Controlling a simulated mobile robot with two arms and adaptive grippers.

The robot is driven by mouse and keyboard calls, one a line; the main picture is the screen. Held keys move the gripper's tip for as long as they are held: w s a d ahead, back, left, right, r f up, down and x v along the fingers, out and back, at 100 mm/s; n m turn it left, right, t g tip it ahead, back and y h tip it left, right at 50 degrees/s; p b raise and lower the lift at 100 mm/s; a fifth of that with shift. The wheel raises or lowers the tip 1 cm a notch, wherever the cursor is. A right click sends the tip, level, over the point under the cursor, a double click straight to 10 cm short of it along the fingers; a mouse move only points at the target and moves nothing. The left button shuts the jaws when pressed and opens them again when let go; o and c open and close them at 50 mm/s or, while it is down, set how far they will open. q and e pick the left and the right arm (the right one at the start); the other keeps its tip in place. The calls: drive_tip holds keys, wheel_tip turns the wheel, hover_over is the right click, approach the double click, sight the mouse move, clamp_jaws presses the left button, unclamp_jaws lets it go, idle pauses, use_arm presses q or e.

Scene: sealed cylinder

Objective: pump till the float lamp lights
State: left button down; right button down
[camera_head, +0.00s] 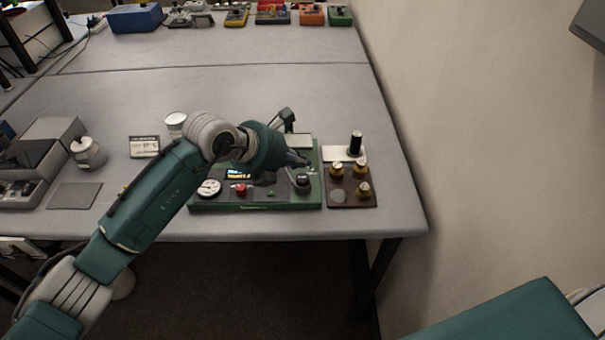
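A green-edged device (258,205) stands near the front edge of the grey table. Its panel carries a round gauge (209,187), a small lit display (237,173), a red button (240,188) and a dark round knob (303,181). My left arm reaches across from the left. My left gripper (299,161) is over the right part of the device, just above the dark knob; its fingers are small and dark, so their opening is unclear. The arm and wrist hide the back of the panel. I cannot pick out a float lamp. My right gripper is not in view.
A brown block with brass-coloured knobs (351,193) and a white plate with a black cylinder (355,144) stand right of the device. A small sign (144,146) and jar (88,153) are to the left. A wall closes the right side.

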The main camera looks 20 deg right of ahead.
use_arm(q)
drive_tip(key=shift+r+p, duration=0.45)
drive_tip(key=shift+r, duration=0.95)
idle(1.3)
